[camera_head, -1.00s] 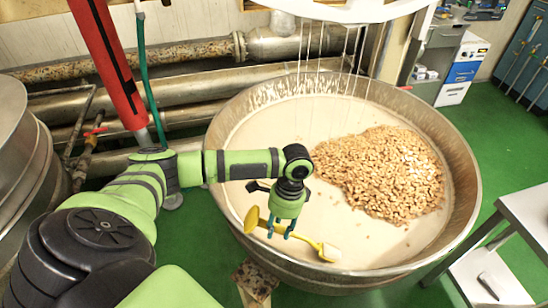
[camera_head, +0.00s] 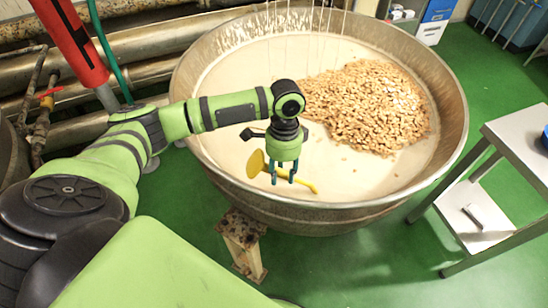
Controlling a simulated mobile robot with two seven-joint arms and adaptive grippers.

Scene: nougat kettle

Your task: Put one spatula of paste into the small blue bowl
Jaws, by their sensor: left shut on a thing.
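My left gripper (camera_head: 283,181) points down over the near left part of the kettle and is shut on a yellow spatula (camera_head: 256,164). The spatula's broad yellow end is left of the fingers. Its other end slants down to the right, low by the near rim, and I cannot tell whether it touches the paste or carries any. The large metal kettle (camera_head: 345,213) holds pale paste (camera_head: 232,95) with a heap of nuts (camera_head: 372,108) on it. A blue thing (camera_head: 546,136), perhaps the small blue bowl, is cut off at the right edge on a metal table.
The metal table (camera_head: 520,140) with a lower shelf stands right of the kettle. A wooden block support (camera_head: 240,243) stands under the kettle's near side. Pipes (camera_head: 140,50) and a red post (camera_head: 68,40) are at the left. Green floor (camera_head: 370,275) is clear between kettle and table.

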